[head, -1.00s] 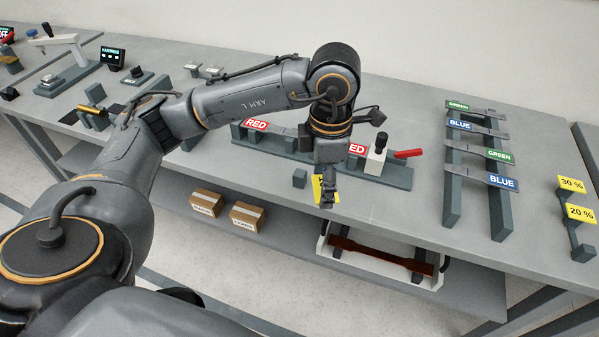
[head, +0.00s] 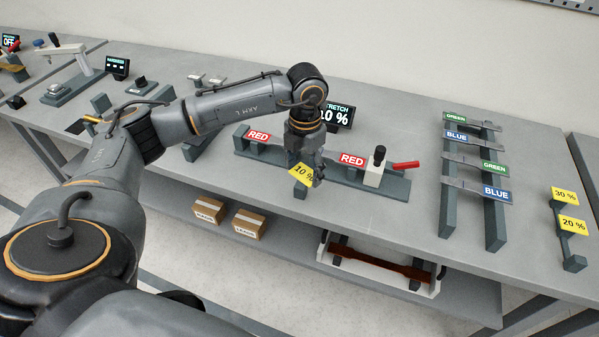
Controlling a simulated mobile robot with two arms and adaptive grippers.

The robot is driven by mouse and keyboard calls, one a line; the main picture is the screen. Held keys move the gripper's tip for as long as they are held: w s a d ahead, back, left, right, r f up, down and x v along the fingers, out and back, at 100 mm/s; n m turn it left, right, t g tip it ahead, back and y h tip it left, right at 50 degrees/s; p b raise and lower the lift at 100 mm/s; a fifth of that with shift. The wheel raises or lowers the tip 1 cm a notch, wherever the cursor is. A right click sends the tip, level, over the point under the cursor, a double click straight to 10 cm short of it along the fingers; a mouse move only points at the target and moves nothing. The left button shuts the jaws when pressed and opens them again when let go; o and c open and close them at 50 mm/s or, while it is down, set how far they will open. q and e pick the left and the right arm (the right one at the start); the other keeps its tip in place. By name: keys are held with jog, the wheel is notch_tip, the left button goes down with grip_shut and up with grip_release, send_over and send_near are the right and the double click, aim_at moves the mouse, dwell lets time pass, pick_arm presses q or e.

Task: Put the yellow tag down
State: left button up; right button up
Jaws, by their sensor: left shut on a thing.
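The yellow tag (head: 301,173) reads "10 %". My left gripper (head: 314,175) is shut on it and holds it tilted, in front of the test bench with the red labels. A small dark block (head: 300,191) shows just below the tag. I cannot tell whether the tag touches it. My right gripper is not in view.
A dark stand (head: 573,240) at the right edge bears yellow 30 % and 20 % tags. A rack (head: 449,215) holds green and blue labelled strips. The stretch display (head: 338,116) reads 10 %. A red lever (head: 405,165) sticks out right of the tag. The front tabletop is clear.

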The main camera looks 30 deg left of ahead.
aim_at(299, 185)
pick_arm(q)
jog(key=f, duration=0.1)
jog(key=w+a+f, duration=0.1)
jog(key=a+f+p, duration=0.1)
jog(key=shift+w+a+f, duration=0.25)
jog(key=shift+w+f, duration=0.15)
notch_tip(299, 185, down, 3)
jog(key=shift+r, duration=0.1)
jog(key=shift+d, duration=0.1)
jog(key=o, duration=0.8)
jog(key=shift+r, duration=0.35)
notch_tip(299, 185, up, 11)
jog(key=shift+r+b, duration=0.2)
jog(key=shift+b, duration=0.9)
